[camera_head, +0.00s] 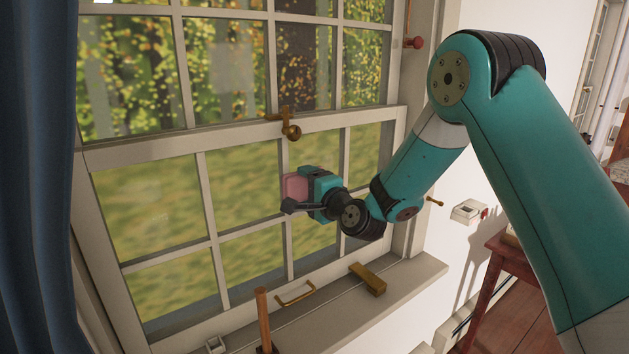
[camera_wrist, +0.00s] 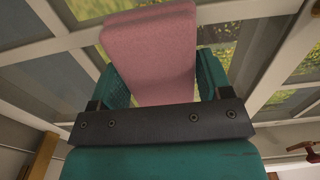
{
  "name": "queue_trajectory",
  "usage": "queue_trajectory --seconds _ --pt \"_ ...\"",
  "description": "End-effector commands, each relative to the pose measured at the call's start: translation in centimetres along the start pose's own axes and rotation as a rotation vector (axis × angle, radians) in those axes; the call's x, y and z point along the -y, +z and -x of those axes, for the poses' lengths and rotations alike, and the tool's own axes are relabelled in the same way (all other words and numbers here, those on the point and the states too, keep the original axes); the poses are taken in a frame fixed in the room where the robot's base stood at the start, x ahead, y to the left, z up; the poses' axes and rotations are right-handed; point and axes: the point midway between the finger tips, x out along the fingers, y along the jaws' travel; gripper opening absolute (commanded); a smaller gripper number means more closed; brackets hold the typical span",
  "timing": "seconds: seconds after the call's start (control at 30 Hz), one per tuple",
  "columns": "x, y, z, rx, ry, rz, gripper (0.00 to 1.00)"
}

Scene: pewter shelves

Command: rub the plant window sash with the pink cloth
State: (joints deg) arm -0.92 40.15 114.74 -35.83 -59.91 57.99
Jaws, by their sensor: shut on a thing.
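The pink cloth (camera_head: 295,187) is a thick, block-like pad held at the end of my gripper (camera_head: 305,190). In the wrist view the cloth (camera_wrist: 150,50) stands between the two teal fingers of my gripper (camera_wrist: 160,78), which is shut on it. The window sash (camera_head: 240,148) is a white frame with several panes, with grass and foliage behind the glass. The cloth is in front of the lower sash, near a vertical bar right of its middle. I cannot tell whether it touches the sash.
A brass latch (camera_head: 290,130) sits on the sash's middle rail. On the sill are a brass handle (camera_head: 295,294), a yellowish block (camera_head: 368,279) and an upright wooden-handled tool (camera_head: 263,318). A blue curtain (camera_head: 38,180) hangs at left. A reddish wooden table (camera_head: 505,250) stands at right.

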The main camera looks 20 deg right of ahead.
Motion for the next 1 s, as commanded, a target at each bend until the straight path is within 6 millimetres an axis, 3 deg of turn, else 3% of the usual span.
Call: queue_trajectory --seconds 0.3,0.7,1.0 --pt "2.0 0.1 0.1 0.001 -0.002 0.001 0.53" --pt "1.7 -2.8 -0.1 -0.002 -0.003 0.002 0.53" --pt "1.9 -3.8 -0.2 -0.003 -0.004 0.004 0.53"
